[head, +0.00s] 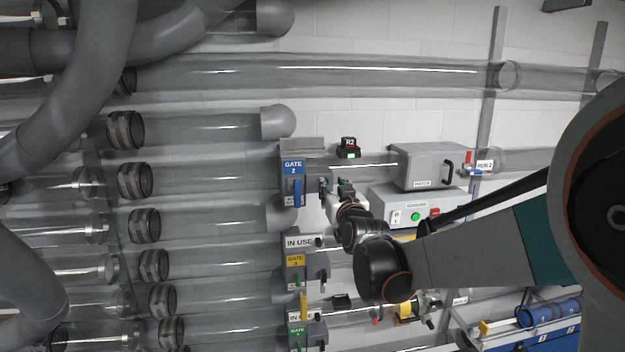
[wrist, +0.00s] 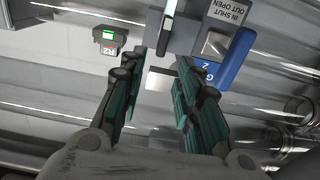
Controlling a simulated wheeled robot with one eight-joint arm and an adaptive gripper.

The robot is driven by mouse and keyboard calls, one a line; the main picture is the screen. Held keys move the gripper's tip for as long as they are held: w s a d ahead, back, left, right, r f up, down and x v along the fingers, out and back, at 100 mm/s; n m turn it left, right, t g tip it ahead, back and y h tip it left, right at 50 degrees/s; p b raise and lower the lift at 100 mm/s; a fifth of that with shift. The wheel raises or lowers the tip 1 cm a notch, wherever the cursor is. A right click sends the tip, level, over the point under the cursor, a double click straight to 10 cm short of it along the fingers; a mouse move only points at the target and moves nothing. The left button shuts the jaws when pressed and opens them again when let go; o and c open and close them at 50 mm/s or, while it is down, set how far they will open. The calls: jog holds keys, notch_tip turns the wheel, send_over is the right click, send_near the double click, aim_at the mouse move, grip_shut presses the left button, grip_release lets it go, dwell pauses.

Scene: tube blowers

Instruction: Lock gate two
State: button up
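Gate two is a grey housing with a blue "GATE 2" label (head: 292,168) and a blue handle (head: 297,190) on the middle clear tube. In the wrist view the blue handle (wrist: 238,58) slants at the upper right, beside a plate reading "IN SHUT OUT OPEN" (wrist: 229,14). My gripper (head: 334,187) is just right of the gate. In the wrist view its fingers (wrist: 155,70) are apart, with nothing clearly held between them.
A black R2 box (head: 348,148) with a green light sits above my gripper. A grey machine box (head: 424,166) and a control box (head: 415,214) stand to the right. Gate 3 (head: 295,262) is below, with an "IN USE" sign (head: 300,242). Clear tubes run alongside.

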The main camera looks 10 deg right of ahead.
aim_at(327, 180)
jog(key=w, duration=0.6)
jog(key=shift+w+p, duration=0.35)
jog(key=shift+p, duration=0.05)
grip_shut()
